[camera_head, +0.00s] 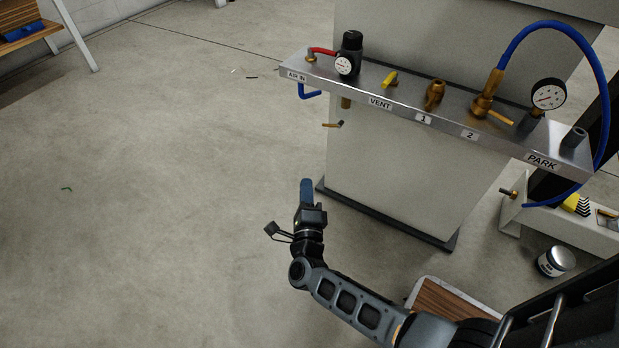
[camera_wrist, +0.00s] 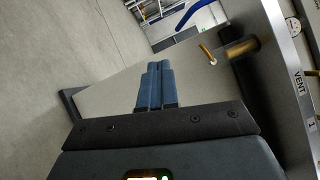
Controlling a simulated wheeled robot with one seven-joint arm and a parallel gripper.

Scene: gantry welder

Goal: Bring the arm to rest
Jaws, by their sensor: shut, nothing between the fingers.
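My gripper (camera_head: 306,186) is in the middle of the head view, its blue fingers shut with nothing between them. My arm reaches up to it from the lower right and is bent at the wrist. The gripper is in front of the left edge of a grey cabinet (camera_head: 390,160), below a metal manifold shelf (camera_head: 402,104). In the wrist view the blue fingers (camera_wrist: 155,84) lie side by side and point toward the cabinet's pale face (camera_wrist: 110,100). I cannot tell the exact gap between the fingertips and the cabinet.
The manifold carries a black regulator (camera_head: 351,45), a yellow vent valve (camera_head: 390,79), brass fittings (camera_head: 434,95), a gauge (camera_head: 548,95) and a blue hose (camera_head: 512,45). A drain valve (camera_head: 335,125) hangs beneath. A tin (camera_head: 556,261) stands at the right. The floor at left (camera_head: 150,200) is mostly clear.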

